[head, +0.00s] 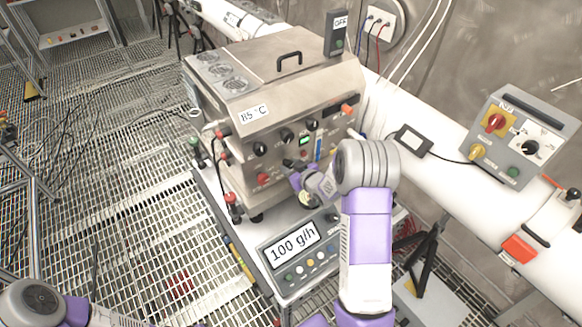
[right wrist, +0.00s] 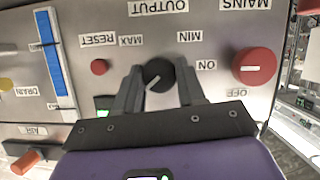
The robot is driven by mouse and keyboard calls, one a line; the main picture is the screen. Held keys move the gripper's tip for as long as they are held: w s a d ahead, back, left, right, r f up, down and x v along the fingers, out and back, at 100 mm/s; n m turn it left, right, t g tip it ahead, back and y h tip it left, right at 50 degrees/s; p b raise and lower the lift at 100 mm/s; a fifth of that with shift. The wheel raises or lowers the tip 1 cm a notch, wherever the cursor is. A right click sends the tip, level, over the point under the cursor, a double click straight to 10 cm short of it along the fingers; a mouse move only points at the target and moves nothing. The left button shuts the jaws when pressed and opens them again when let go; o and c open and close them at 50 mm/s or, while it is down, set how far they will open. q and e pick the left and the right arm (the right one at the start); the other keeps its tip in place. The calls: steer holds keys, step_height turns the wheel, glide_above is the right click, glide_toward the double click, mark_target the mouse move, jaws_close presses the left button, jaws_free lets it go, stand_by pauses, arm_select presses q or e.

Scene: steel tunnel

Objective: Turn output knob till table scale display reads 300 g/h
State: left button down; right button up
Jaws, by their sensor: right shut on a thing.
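The black output knob (right wrist: 158,75) sits on the steel front panel under the upside-down OUTPUT label in the right wrist view. Its pale pointer mark slants to the lower left of the picture, with MAX at left and MIN at right. My right gripper (right wrist: 160,85) is shut on the knob, one finger on each side. In the head view my right gripper (head: 292,168) is at the machine's front and mostly hides the knob. The table scale display (head: 293,245) reads 100 g/h. My left gripper is out of view; only part of that arm shows at lower left.
The red MAINS knob (right wrist: 255,66) and red RESET button (right wrist: 99,67) flank the output knob. The steel machine (head: 270,85) stands on the table by a white pipe (head: 440,180). A grey control box (head: 520,140) is at right. Grated floor lies left.

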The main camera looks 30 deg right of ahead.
steer(key=shift+m, duration=0.3)
steer(key=shift+d+y, duration=0.1)
steer(key=shift+y, duration=0.2)
steer(key=shift+m+y, duration=0.3)
steer(key=shift+m, duration=0.3)
steer(key=shift+d+m+y+p, duration=0.1)
steer(key=shift+m+y+p, duration=0.65)
steer(key=shift+m, duration=0.25)
steer(key=shift+f+m+y+p, duration=0.1)
steer(key=shift+m+y+p, duration=0.45)
steer(key=shift+m, duration=0.15)
steer(key=o, duration=1.1)
steer(key=shift+c, duration=0.2)
